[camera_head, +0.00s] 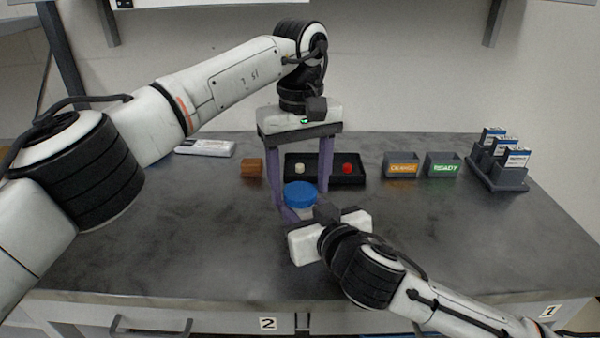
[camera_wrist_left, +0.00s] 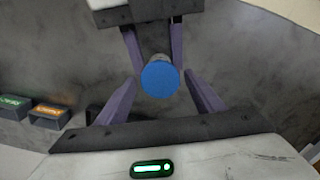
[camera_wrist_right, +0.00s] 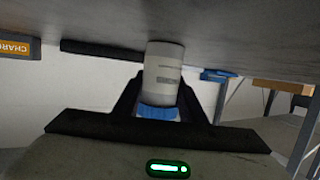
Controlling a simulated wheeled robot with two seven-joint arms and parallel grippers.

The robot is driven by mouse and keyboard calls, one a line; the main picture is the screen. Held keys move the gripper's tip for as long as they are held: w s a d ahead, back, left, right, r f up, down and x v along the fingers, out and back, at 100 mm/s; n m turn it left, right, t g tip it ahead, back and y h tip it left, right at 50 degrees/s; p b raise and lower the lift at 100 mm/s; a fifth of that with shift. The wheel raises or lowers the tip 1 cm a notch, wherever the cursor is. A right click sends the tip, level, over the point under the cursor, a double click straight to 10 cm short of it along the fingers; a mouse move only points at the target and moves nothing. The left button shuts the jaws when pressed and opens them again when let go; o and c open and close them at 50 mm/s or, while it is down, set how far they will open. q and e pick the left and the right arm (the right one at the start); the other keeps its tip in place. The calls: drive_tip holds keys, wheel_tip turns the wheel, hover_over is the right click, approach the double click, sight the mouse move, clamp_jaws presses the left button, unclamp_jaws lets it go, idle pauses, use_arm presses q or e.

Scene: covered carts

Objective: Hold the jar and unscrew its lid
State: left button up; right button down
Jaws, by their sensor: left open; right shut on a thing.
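The jar is white with a printed label and a round blue lid (camera_head: 300,194); its body (camera_wrist_right: 163,72) shows upside down in the right wrist view. The lid is on the jar, which looks upright at or close to the tabletop. My right gripper (camera_head: 304,211) comes from the front and is shut on the jar, one finger on each side. My left gripper (camera_head: 298,183) points down above the jar, open, with its purple fingers apart on either side of the lid. In the left wrist view the lid (camera_wrist_left: 160,79) sits between the fingers, with a gap on both sides.
Behind the jar lies a black tray (camera_head: 325,180) with a white and a red piece. A brown block (camera_head: 251,168) is left of it. Charge (camera_head: 402,166) and ready (camera_head: 442,166) bins and a battery rack (camera_head: 497,172) stand right. The table's front left is clear.

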use_arm(q)
drive_tip(key=c, duration=1.1)
drive_tip(key=n, duration=0.3)
drive_tip(key=o, duration=1.2)
drive_tip(key=shift+r, duration=0.1)
